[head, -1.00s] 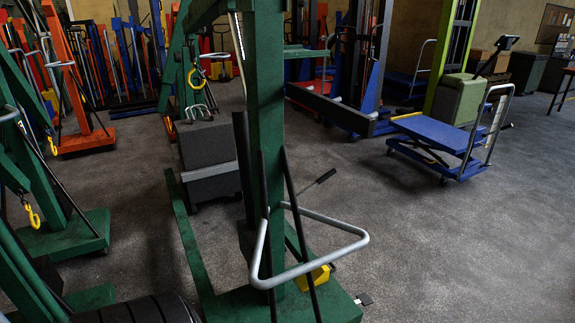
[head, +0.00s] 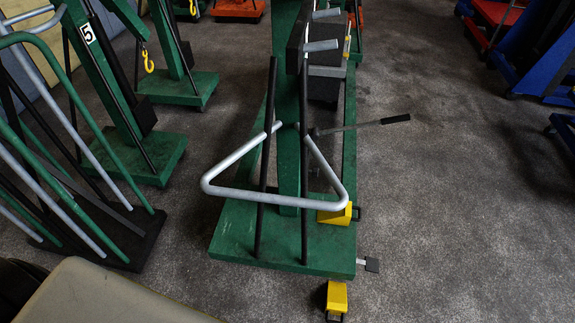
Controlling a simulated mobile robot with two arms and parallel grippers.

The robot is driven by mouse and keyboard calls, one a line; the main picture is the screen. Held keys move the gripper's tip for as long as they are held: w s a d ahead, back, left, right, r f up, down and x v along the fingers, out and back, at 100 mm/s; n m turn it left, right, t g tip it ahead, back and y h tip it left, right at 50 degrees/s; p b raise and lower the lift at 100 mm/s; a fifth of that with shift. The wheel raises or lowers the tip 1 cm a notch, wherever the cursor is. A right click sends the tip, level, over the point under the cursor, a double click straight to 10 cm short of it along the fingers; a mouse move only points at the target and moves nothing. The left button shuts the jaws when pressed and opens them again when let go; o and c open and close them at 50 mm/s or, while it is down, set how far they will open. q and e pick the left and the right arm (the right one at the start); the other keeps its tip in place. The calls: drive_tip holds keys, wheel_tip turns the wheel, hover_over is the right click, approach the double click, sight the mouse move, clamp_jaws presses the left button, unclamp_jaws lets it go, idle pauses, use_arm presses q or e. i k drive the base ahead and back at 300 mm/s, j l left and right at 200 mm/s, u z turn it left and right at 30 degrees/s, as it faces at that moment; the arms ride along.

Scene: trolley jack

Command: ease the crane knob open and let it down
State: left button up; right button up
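The green crane stands in the middle of the head view, with its mast (head: 288,140) rising from a green base (head: 235,235). A silver bent push handle (head: 245,192) wraps around the front of the mast. A thin lever with a black grip (head: 396,119) sticks out to the right of the mast. A dark block with a grey band (head: 327,71) shows behind the mast on the right; whether it hangs or rests I cannot tell. I cannot make out the release knob. Neither of my grippers is in view.
Yellow wheel covers (head: 337,298) sit at the base's front right. A rack of green and silver bars (head: 75,140) and another green crane (head: 150,155) stand on the left. A beige surface (head: 105,295) fills the bottom left. The floor on the right (head: 450,220) is clear.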

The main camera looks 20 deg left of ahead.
sight(314, 171)
drive_tip(key=i+l+u, duration=0.1)
drive_tip(key=l+u, duration=0.3)
drive_tip(key=l, duration=0.35)
drive_tip(key=l+u, duration=0.45)
drive_tip(key=l, duration=0.3)
drive_tip(key=l+z, duration=0.25)
drive_tip(key=i+l+z, duration=0.25)
drive_tip(key=l, duration=0.2)
drive_tip(key=l+z, duration=0.3)
drive_tip(key=z, duration=10.7)
